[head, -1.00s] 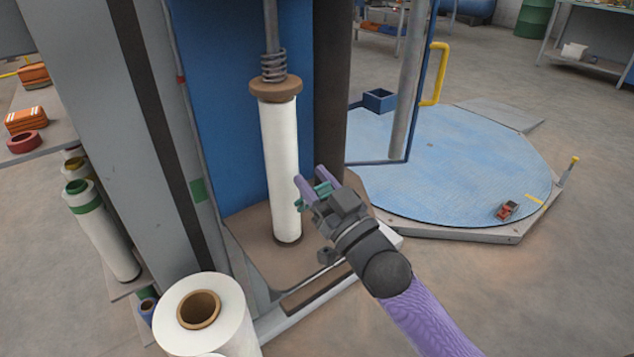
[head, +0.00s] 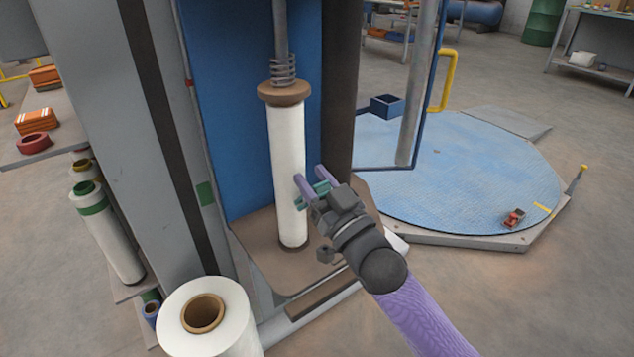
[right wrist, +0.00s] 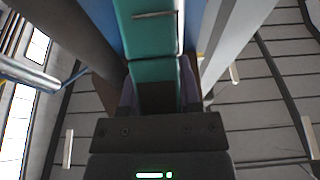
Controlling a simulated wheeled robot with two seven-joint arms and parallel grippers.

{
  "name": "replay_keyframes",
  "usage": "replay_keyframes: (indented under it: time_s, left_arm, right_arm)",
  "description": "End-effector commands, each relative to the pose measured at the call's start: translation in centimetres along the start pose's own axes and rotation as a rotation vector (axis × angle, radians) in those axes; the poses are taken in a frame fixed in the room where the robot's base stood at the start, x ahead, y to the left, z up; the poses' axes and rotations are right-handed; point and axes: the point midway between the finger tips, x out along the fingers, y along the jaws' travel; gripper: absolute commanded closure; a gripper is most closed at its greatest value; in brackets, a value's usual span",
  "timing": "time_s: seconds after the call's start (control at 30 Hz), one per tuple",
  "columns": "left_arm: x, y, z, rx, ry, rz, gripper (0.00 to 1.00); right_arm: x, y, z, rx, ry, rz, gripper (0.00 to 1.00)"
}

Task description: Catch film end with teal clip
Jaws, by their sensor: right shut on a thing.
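The white film roll (head: 287,170) stands upright on a spindle under a brown cap with a spring, in front of a blue back panel. My right gripper (head: 311,182) is shut on the teal clip (head: 318,193), holding it just right of the roll's lower half. Whether the clip touches the film cannot be told. In the right wrist view the teal clip (right wrist: 152,45) lies between the purple fingers and reaches up the picture. A separate film end cannot be made out. My left gripper is out of view.
A spare white roll (head: 207,320) stands at the front left. More rolls (head: 107,225) and a shelf with orange packs (head: 38,121) are at the left. A blue turntable (head: 450,165) and a yellow handle (head: 443,80) are at the right. Floor is clear at lower right.

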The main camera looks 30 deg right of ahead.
Motion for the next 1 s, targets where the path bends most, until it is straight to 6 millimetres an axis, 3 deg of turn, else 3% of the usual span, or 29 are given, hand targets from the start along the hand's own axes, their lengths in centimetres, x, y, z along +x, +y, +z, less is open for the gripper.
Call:
replay_keyframes:
  time_s: [1.0]
  left_arm:
    - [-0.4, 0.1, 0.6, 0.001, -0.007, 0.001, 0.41]
  right_arm:
    - [0.4, 0.0, 0.1, 0.0, 0.0, 0.0, 1.0]
